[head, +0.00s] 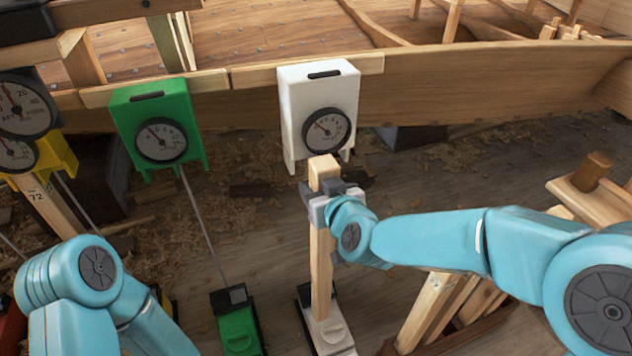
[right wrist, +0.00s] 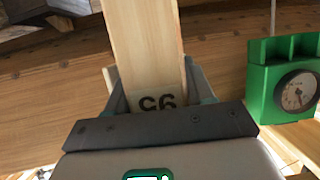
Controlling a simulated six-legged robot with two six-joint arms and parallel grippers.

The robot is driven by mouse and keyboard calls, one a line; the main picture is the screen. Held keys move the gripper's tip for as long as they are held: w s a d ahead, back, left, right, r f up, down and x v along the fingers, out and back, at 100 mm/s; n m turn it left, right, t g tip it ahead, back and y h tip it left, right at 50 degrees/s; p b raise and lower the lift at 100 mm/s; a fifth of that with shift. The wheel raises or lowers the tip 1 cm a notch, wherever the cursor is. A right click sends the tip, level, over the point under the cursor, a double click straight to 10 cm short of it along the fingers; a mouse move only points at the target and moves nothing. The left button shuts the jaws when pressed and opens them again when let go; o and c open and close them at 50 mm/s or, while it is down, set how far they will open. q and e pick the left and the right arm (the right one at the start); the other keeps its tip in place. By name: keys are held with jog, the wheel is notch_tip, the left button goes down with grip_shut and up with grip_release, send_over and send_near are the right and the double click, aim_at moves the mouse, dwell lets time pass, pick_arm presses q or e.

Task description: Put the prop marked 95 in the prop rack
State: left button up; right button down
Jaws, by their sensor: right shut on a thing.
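The prop marked 95 (head: 321,260) is a pale squared timber, held roughly upright in front of the white gauge box. Its number shows upside down in the right wrist view, where the prop (right wrist: 143,50) runs up between the fingers. My right gripper (head: 332,200) is shut on it near its top end; the gripper also shows in the right wrist view (right wrist: 160,100). The prop's lower end overlaps a white base, and I cannot tell whether they touch. The prop rack (head: 488,326) is at the lower right, with several timbers leaning in it. My left gripper is out of view.
The white gauge box (head: 293,105) and green gauge box (head: 125,110) hang along the wooden hull plank (head: 480,80). A green base (head: 238,325) and the white base (head: 335,338) stand below. A prop marked 72 (head: 45,205) is at left. Shavings litter the floor.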

jog(key=s+d+b, duration=0.1)
jog(key=s+d, duration=0.2)
jog(key=s, duration=0.6)
jog(key=shift+s, duration=0.2)
jog(key=shift+w+d+r, duration=0.1)
